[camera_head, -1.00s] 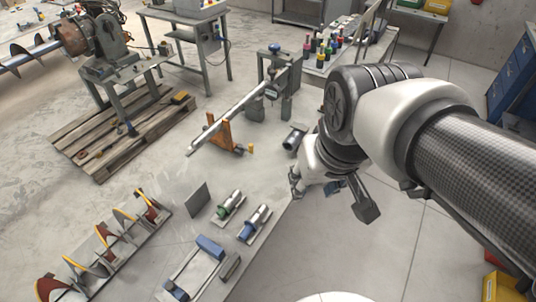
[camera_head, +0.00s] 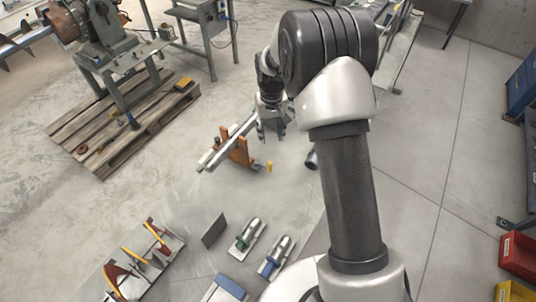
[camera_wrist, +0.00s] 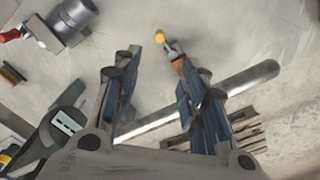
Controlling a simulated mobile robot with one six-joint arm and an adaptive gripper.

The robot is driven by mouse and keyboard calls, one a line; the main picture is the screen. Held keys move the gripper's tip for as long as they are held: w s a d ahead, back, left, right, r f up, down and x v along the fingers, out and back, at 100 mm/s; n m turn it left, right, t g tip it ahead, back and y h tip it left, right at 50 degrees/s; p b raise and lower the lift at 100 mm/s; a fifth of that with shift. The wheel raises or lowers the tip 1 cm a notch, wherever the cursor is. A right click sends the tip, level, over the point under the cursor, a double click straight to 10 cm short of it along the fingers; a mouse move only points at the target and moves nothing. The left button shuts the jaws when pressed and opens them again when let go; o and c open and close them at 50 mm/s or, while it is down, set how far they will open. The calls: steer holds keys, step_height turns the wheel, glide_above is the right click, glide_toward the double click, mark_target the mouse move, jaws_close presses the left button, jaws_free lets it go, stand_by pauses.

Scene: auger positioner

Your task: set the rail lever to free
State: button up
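My gripper (camera_head: 270,132) hangs fingers down over the rail near the orange bracket. In the wrist view its fingers (camera_wrist: 160,85) are apart with nothing between their tips. The pale round rail (camera_head: 225,149) slants through the orange bracket (camera_head: 237,147); in the wrist view the rail (camera_wrist: 255,80) passes behind the fingers. A small yellow knob (camera_head: 269,166) shows beside the bracket; in the wrist view the yellow knob (camera_wrist: 159,37) is beyond the fingertips, apart from them. I cannot tell whether this knob belongs to the rail lever. My arm hides the rail's far stand in the head view.
A grey cylinder (camera_wrist: 70,20) with a red handle (camera_wrist: 12,35) lies to the upper left in the wrist view. A grey device with a display (camera_wrist: 62,125) is near the left finger. A pallet (camera_head: 125,125) stands left; fixtures (camera_head: 250,235) stand in front.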

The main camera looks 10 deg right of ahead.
mark_target(270, 163)
steer(key=f+b, duration=0.1)
steer(key=f, duration=1.2)
steer(key=f+b, duration=0.1)
steer(key=f, duration=0.6)
steer(key=shift+w+b, duration=0.35)
steer(key=shift+c, duration=0.5)
jaws_close()
